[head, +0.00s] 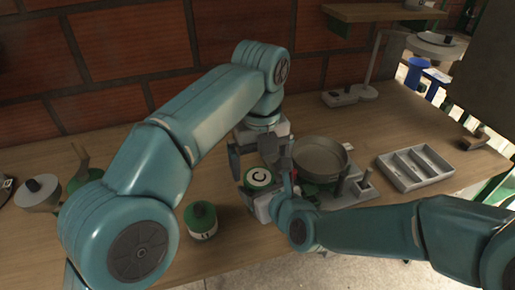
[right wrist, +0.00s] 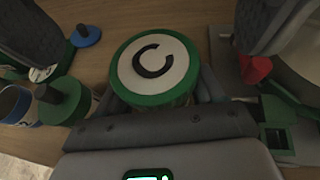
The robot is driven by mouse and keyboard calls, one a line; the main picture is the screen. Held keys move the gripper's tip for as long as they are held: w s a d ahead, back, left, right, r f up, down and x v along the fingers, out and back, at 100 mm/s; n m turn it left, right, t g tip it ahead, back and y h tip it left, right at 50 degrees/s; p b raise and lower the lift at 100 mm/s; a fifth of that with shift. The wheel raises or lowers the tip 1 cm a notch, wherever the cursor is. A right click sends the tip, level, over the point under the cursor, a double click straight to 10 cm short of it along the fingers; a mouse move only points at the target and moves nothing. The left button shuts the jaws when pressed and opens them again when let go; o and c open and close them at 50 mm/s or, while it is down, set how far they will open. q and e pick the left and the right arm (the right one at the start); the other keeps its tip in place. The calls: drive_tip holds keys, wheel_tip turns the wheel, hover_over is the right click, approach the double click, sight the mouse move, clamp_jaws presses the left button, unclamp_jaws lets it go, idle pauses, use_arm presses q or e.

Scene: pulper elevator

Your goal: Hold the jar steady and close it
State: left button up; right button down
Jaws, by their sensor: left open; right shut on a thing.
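The jar has a green lid (head: 260,178) with a white disc and a dark letter C on top. In the right wrist view the lid (right wrist: 155,68) sits level over the jar's body (right wrist: 178,101), most of which is hidden. My right gripper (head: 262,203) is shut around the jar's body below the lid. My left gripper (head: 260,158) points down over the jar. Its fingers are open, one on each side of the lid and apart from it. Whether the lid is tight cannot be told.
A green-topped container (head: 201,220) stands left of the jar. A round grey pan (head: 320,157) stands close on the right, with a compartment tray (head: 416,168) beyond. A pot (head: 37,192) is at far left. A brick wall (head: 120,60) backs the bench. Bare wood lies front left.

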use_arm(q)
drive_tip(key=shift+r, duration=0.9)
use_arm(e)
drive_tip(key=shift+s, duration=0.25)
use_arm(q)
drive_tip(key=shift+w+a+r, duration=0.1)
drive_tip(key=shift+w+r, duration=0.05)
drive_tip(key=shift+r, duration=0.35)
drive_tip(key=shift+w+a+r, duration=0.1)
drive_tip(key=shift+r, duration=0.35)
use_arm(e)
drive_tip(key=shift+w, duration=0.15)
use_arm(q)
drive_tip(key=shift+a+r, duration=0.1)
drive_tip(key=shift+r, duration=0.2)
use_arm(e)
drive_tip(key=shift+c, duration=0.3)
unclamp_jaws()
drive_tip(key=shift+r, duration=0.1)
